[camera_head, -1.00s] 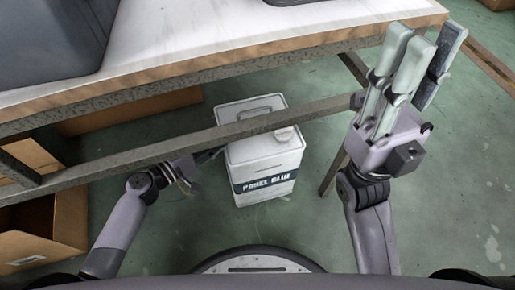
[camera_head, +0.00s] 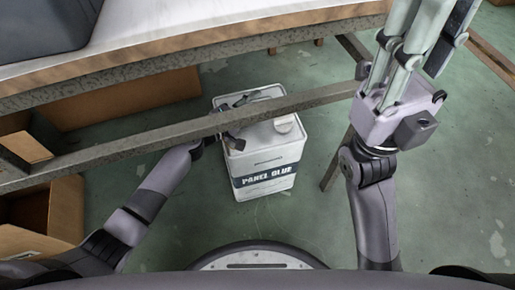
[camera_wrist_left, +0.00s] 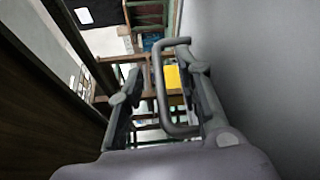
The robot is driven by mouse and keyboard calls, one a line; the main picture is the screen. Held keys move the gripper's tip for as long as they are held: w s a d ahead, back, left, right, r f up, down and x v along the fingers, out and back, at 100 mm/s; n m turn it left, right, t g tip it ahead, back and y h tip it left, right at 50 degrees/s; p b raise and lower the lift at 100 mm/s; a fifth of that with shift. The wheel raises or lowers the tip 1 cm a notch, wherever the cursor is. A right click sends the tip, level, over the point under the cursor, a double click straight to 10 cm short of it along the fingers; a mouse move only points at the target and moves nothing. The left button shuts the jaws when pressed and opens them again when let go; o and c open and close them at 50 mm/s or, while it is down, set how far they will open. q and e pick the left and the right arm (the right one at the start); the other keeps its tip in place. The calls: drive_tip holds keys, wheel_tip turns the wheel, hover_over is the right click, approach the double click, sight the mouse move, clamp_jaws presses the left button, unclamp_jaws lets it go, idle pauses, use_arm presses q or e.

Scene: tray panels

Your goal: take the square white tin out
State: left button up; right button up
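The square white tin (camera_head: 268,150), with a dark "PANEL GLUE" band, stands upright on the floor beneath the table edge. A metal bar crosses in front of part of its top. My left gripper (camera_head: 238,103) is at the tin's top by the handle, partly hidden behind the bar. In the left wrist view, the tin's grey handle (camera_wrist_left: 162,90) lies between the two spread fingers of my left gripper (camera_wrist_left: 160,95), and the tin's plain surface (camera_wrist_left: 265,70) fills the right side. My right gripper (camera_head: 420,40) is raised at the upper right, empty and seemingly open, its fingertips cut off.
The metal bar (camera_head: 310,99) runs under the table (camera_head: 200,35) across my left arm's reach. Open cardboard boxes (camera_head: 65,210) stand at the left. A dark tray (camera_head: 45,25) sits on the table. The green floor right of the tin is mostly clear.

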use_arm(q)
drive_tip(key=shift+w+d, duration=0.25)
drive_tip(key=shift+w, duration=0.05)
clamp_jaws()
idle(0.9)
drive_tip(key=shift+r, duration=0.25)
